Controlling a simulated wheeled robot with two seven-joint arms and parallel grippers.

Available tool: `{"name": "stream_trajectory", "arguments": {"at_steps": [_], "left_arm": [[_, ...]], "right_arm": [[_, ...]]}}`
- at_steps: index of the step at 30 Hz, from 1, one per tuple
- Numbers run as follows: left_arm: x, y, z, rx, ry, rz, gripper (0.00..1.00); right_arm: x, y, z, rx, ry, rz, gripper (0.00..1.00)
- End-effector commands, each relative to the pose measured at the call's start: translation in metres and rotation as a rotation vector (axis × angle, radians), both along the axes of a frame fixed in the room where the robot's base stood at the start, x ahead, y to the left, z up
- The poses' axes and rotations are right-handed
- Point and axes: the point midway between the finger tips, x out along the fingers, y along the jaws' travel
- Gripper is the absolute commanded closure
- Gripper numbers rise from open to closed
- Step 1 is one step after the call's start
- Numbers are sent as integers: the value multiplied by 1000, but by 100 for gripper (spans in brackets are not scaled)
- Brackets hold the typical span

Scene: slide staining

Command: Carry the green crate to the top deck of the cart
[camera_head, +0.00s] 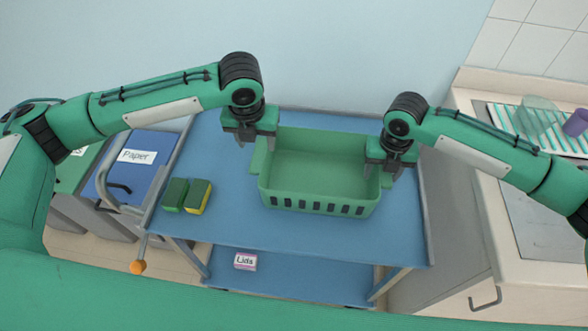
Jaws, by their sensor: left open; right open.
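The green crate (318,193) stands upright on the blue top deck (230,218) of the cart, towards its right half. It looks empty, with a row of dark slots along its near side. My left gripper (254,142) is open at the crate's left end, just above a tab there. My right gripper (383,171) is open at the crate's right end and hides part of that rim. I cannot tell whether either gripper's fingers touch the crate.
Two green and yellow sponges (187,196) lie on the deck left of the crate. A box labelled "Lids" (245,261) is on the lower deck. A blue "Papier" bin (137,160) stands left; a counter with a drying rack (500,115) stands right. The deck's front strip is clear.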

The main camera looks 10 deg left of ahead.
Motion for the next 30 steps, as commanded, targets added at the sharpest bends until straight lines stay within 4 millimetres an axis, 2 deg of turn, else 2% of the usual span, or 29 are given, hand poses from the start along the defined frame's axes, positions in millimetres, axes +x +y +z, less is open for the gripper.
{"name": "stream_trajectory", "arguments": {"at_steps": [3, 6, 11, 14, 17, 24, 30], "left_arm": [[-3, 0, 25, 0, -2, 0, 47], [-5, 0, 39, 0, -1, 1, 47], [-7, 0, 52, 0, -1, 0, 47], [-8, 0, 54, 1, 0, 0, 47], [-8, 0, 54, 1, 1, 0, 47], [-8, 0, 53, 1, 1, 1, 47], [-8, 0, 53, 1, 1, 1, 47]], "right_arm": [[0, 0, 0, 0, 0, 0, 47], [0, 0, 0, 0, 0, 0, 47], [0, 0, 1, 1, 0, 0, 47], [1, 0, 8, 1, -2, 0, 47], [1, 0, 24, 2, -5, 0, 47], [1, 0, 76, 1, -4, 0, 47], [1, 0, 108, 1, -2, 0, 47]]}}
